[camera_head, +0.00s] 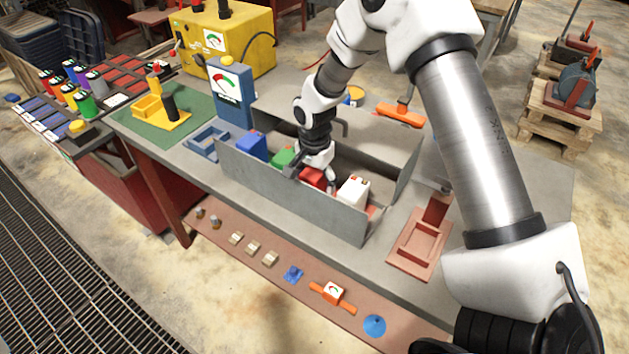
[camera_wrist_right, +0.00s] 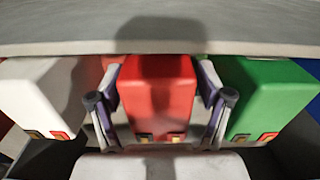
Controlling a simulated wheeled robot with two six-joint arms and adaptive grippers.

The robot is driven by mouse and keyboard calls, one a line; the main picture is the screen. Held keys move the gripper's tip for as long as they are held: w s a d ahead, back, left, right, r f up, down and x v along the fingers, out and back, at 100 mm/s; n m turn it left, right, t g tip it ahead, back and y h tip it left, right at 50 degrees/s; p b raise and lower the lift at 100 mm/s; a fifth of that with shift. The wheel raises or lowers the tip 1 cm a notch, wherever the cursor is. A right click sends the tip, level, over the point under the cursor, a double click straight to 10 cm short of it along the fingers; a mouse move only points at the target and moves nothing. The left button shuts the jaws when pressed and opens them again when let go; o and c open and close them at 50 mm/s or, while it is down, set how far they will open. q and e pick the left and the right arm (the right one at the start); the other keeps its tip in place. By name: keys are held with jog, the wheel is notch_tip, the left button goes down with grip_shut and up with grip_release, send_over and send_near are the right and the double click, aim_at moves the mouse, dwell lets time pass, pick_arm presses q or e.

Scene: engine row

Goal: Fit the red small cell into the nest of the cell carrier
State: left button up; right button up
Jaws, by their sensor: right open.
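The red small cell (camera_head: 312,179) stands in a long grey open box (camera_head: 290,197), between a green cell and a white cell. In the right wrist view the red cell (camera_wrist_right: 158,95) fills the middle. My right gripper (camera_head: 316,170) reaches down into the box at the red cell. Its open fingers (camera_wrist_right: 160,108) stand on either side of the cell, with no clear grip on it. A red-brown fixture with a square recess (camera_head: 418,247) sits on the bench right of the box, and a blue frame (camera_head: 207,142) sits left. I cannot tell which is the cell carrier. My left gripper is not in view.
In the box, the green cell (camera_head: 284,156) and white cell (camera_head: 353,190) stand close to the red one; a blue cell (camera_head: 251,146) is farther left. The box's high walls surround them. A blue meter (camera_head: 231,90) stands behind left. A lower shelf (camera_head: 300,283) holds small parts.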

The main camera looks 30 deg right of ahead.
jog(key=shift+s+r, duration=0.1)
jog(key=shift+r, duration=0.05)
grip_shut()
